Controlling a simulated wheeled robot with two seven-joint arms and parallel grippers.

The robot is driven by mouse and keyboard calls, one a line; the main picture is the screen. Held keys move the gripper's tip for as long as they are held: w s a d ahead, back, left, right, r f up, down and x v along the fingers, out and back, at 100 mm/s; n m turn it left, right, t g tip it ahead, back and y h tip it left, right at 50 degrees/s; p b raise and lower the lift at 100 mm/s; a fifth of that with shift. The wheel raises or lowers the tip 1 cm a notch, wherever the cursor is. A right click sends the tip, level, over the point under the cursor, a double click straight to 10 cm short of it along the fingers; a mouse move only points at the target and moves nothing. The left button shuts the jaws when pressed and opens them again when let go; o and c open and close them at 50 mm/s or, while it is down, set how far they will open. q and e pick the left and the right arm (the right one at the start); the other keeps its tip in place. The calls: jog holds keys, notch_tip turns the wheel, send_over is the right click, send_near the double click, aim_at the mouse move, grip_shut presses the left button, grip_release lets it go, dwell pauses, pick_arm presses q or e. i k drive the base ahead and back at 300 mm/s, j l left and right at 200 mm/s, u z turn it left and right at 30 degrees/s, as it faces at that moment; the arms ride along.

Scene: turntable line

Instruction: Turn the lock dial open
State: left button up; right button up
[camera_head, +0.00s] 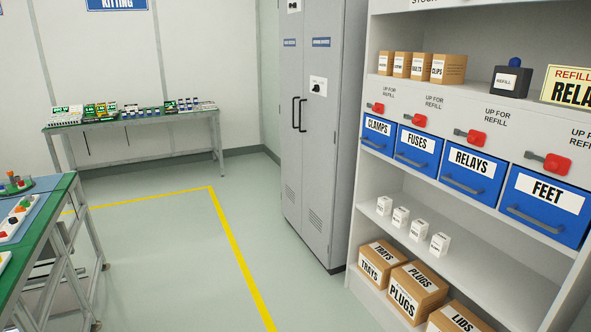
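A tall grey two-door cabinet (318,180) stands in the middle of the view, and both doors look shut. A white plate (318,80) on its right door carries a small black knob (317,88) that may be the lock dial. Another white plate with a dark mark (294,6) sits at the top edge of the view. I cannot read the setting of either one. Two dark vertical door handles (299,114) are side by side near the door seam. Neither of my grippers is in view.
At right, a shelf unit (365,200) holds blue drawers (417,168) with red levers above, plus cardboard boxes (411,300). A green-topped bench (60,210) is at left, and a kitting table (140,118) at the back. Floor before the cabinet is clear, with a yellow line (238,250).

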aim_at(356, 11)
jog(key=i+j+z, duration=0.1)
jog(key=i, duration=0.75)
jog(key=i+j+z, duration=0.1)
jog(key=i, duration=0.8)
